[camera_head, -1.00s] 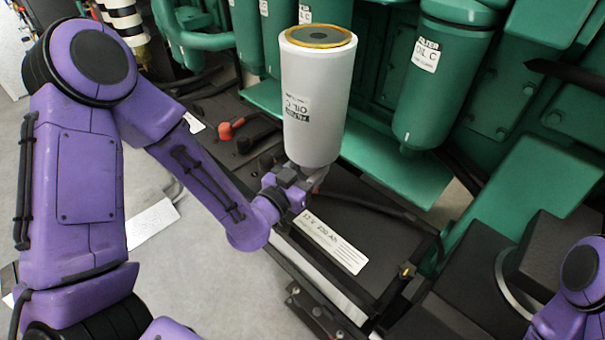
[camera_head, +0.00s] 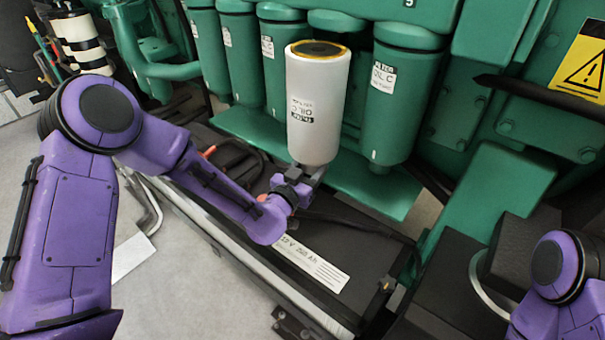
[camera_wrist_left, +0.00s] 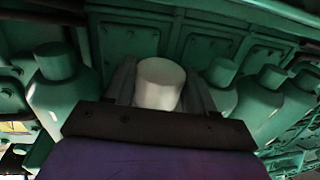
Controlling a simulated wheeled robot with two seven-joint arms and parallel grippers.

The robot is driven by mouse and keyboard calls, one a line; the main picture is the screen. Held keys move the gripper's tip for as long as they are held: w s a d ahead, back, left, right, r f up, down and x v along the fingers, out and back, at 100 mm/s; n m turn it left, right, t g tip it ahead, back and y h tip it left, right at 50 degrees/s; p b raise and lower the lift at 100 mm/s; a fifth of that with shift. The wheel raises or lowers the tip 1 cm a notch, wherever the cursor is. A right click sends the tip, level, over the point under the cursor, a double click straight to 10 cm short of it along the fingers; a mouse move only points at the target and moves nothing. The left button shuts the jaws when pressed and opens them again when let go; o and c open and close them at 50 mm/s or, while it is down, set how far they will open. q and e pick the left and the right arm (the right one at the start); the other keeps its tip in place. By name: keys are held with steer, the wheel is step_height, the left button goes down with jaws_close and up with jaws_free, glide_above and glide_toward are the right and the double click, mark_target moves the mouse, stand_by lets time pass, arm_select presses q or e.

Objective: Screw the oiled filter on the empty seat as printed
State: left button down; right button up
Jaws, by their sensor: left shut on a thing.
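The white filter (camera_head: 316,108) is upright, its orange-ringed end up and its label "OIL C" upside down. My left gripper (camera_head: 299,178) is shut on its lower end and holds it above the black battery. In the left wrist view the filter (camera_wrist_left: 160,84) stands between the two fingers. Behind it is a row of green filters, one right beside it labelled "OIL C" (camera_head: 397,105). A green seat head (camera_head: 337,20) shows just above and behind the white filter. What is below that head is mostly hidden by the filter. My right gripper is out of view.
The black battery (camera_head: 365,240) with a white label lies below the filter. A green ledge (camera_head: 245,131) runs under the filter row. A green block (camera_head: 495,190) and a dark bar (camera_head: 540,90) are at right. Clear floor (camera_head: 190,285) is at lower left.

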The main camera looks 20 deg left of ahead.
arm_select(q)
steer(key=shift+w+d+r+b, duration=0.15)
steer(key=shift+w+d, duration=0.35)
steer(key=shift+w, duration=0.85)
steer(key=shift+w+d+b, duration=0.2)
steer(key=shift+w+d, duration=0.3)
steer(key=shift+w, duration=0.8)
steer(key=shift+w+d+r+b, duration=0.15)
steer(key=shift+w+d, duration=0.35)
steer(key=shift+w, duration=0.85)
steer(key=shift+s, duration=0.25)
steer(key=shift+r, duration=0.15)
steer(key=shift+r+p, duration=0.35)
steer(key=shift+r, duration=0.05)
steer(key=shift+r+p, duration=0.3)
steer(key=shift+r, duration=0.2)
steer(key=shift+f, duration=0.35)
steer(key=shift+r, duration=0.15)
steer(key=shift+n+y, duration=1.5)
steer(key=shift+y, duration=0.7)
